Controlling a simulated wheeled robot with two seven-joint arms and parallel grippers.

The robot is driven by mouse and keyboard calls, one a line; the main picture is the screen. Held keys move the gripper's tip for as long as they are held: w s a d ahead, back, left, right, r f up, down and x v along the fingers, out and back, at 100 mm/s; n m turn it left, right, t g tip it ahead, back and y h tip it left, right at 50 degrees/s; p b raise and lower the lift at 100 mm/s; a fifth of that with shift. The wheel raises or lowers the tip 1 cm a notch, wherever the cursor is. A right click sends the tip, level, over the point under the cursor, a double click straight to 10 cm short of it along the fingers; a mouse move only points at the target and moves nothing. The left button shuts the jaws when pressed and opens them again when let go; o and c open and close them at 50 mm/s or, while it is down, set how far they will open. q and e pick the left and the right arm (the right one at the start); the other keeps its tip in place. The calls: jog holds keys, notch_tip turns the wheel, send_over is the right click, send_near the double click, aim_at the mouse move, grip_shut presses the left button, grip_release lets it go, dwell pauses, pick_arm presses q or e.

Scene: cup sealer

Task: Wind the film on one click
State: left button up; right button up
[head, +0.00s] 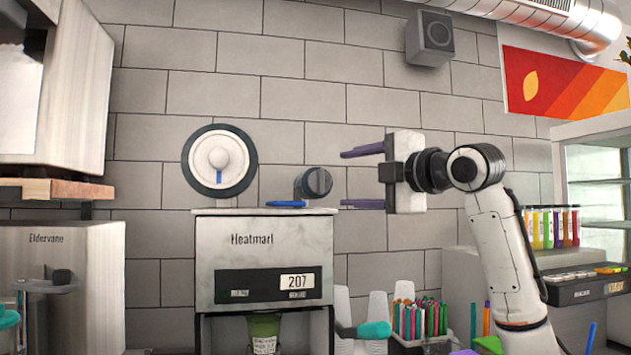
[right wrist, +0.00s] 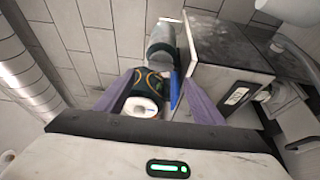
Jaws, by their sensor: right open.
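The cup sealer (head: 265,262), a grey box marked Heatmarl, stands in the middle of the head view. A round white disc with a dark rim (head: 219,160), apparently the film roll, is above its left side. A dark knob (head: 313,183) sits above its top, with a flat blue tab (head: 286,204) beside it. My right gripper (head: 345,179) is open and empty, right of the knob, its purple fingers one above the other and apart from it. In the right wrist view the knob's dark, gold-ringed end with a white centre (right wrist: 145,105) lies between the fingers. My left gripper is out of view.
A green cup (head: 264,332) is in the sealer's lower opening. A teal-ended handle (head: 372,330) sticks out at its right, before white cup stacks (head: 343,305). The tiled wall is close behind. The Eldervane machine (head: 65,285) is at left.

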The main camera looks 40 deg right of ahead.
aim_at(324, 181)
jog(key=w, duration=0.2)
jog(key=w+p, duration=0.1)
jog(key=w, duration=0.2)
jog(key=w+p, duration=0.1)
jog(key=w, duration=0.1)
jog(key=shift+w+d, duration=0.15)
jog(key=shift+d, duration=0.2)
jog(key=shift+w, duration=0.5)
jog(key=c, duration=1)
